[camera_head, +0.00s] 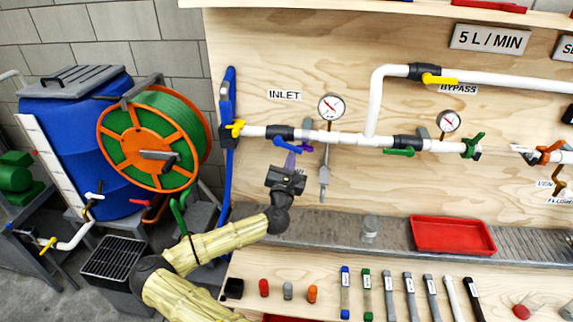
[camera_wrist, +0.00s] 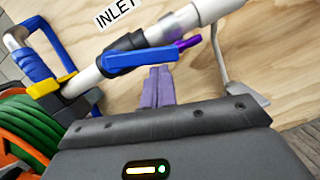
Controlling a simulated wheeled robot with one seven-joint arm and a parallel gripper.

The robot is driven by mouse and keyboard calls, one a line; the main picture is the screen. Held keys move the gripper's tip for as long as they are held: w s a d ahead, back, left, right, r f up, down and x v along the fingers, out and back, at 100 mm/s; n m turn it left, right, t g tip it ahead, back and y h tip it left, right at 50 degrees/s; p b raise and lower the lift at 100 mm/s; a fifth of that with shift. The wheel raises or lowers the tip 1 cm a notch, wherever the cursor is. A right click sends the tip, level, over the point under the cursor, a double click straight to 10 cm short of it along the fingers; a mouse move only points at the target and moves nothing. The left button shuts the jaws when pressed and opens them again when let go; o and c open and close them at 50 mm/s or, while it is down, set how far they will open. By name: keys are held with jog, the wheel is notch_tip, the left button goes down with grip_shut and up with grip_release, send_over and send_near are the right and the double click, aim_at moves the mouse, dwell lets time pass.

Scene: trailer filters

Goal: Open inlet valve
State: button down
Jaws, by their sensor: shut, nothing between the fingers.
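The inlet valve (camera_head: 280,132) has a black body on the white pipe, just below the INLET label (camera_head: 284,96). Its blue lever (camera_head: 287,142) lies at a small angle to the pipe; in the wrist view the lever (camera_wrist: 140,57) points right, with a purple piece (camera_wrist: 190,42) at its far end. My gripper (camera_head: 291,160) is just below the lever, its purple fingers pointing up toward it. In the wrist view the fingers (camera_wrist: 158,88) are together, with tips close under the lever's right part. I cannot tell whether they touch it.
A yellow valve handle (camera_head: 236,128) and blue hose (camera_head: 228,90) are left of the inlet. A pressure gauge (camera_head: 331,107) stands to the right, with a grey hanging piece (camera_head: 324,178) close to my gripper. A green lever (camera_head: 398,152) is farther right. A red tray (camera_head: 452,249) sits below.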

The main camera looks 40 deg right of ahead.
jog(key=shift+s+d+r+n+t, duration=0.15)
jog(key=shift+r+n, duration=0.1)
jog(key=shift+n, duration=0.4)
jog(key=shift+s+d+r+n+t, duration=0.1)
jog(key=shift+r+n+t, duration=0.1)
jog(key=shift+n, duration=0.45)
jog(key=s+a+f+b, duration=0.5)
jog(key=a+f, duration=0.1)
jog(key=a, duration=0.2)
jog(key=shift+s+f, duration=0.2)
jog(key=shift+s, duration=0.05)
jog(key=shift+a, duration=0.1)
